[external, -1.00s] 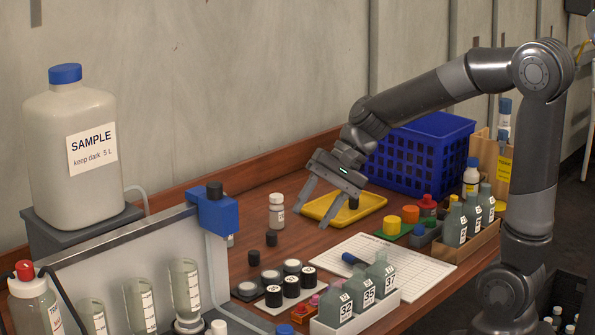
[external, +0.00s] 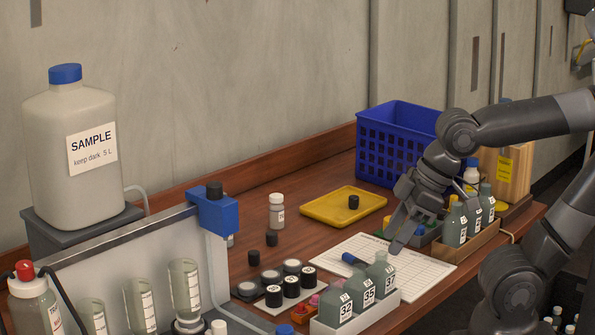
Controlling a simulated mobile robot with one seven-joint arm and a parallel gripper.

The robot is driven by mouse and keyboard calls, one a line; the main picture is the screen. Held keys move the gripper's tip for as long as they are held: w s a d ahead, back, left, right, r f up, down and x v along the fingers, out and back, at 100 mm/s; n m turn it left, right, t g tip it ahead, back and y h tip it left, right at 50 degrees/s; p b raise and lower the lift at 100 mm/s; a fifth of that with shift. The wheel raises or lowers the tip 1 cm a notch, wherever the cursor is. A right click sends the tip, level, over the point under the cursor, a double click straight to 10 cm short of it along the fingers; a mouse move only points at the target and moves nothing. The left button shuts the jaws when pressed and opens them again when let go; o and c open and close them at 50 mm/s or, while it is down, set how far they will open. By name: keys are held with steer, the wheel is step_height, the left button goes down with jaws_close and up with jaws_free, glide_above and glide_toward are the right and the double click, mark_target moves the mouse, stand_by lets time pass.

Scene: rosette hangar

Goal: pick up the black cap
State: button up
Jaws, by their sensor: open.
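A small black cap (external: 353,202) sits on the yellow tray (external: 316,212), near its right side. Two more small black caps stand on the bare wood left of the white sheet, one behind (external: 271,239) and one nearer (external: 254,258). My gripper (external: 394,238) points down above the right part of the white sheet, to the right of and nearer than the yellow tray. It is open, apart from all three caps, and I see nothing held in it.
A white printed sheet (external: 425,270) lies mid-table with a blue-capped item (external: 352,259) on it. Grey bottles stand in a white rack (external: 350,315) in front and a wooden rack (external: 470,240) at right. A blue basket (external: 385,150) stands behind. Black-capped jars (external: 291,287) stand left.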

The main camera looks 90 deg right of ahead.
steer(key=shift+o, duration=0.5)
steer(key=w+d+r+g+h, duration=0.1)
steer(key=w+d+r+g, duration=0.15)
steer(key=w+d, duration=0.65)
steer(key=g, duration=0.3)
glide_above(254, 252)
step_height(254, 252, down, 15)
steer(key=shift+m+y, duration=0.3)
steer(key=shift+y, duration=0.2)
steer(key=f, duration=0.6)
steer(key=shift+s+d, duration=0.2)
steer(key=shift+d, duration=0.1)
steer(key=shift+w+a+f, duration=0.1)
steer(key=shift+w+f, duration=0.05)
steer(key=shift+f, duration=1.3)
steer(key=shift+w+a+f, duration=0.1)
steer(key=shift+f, duration=1.35)
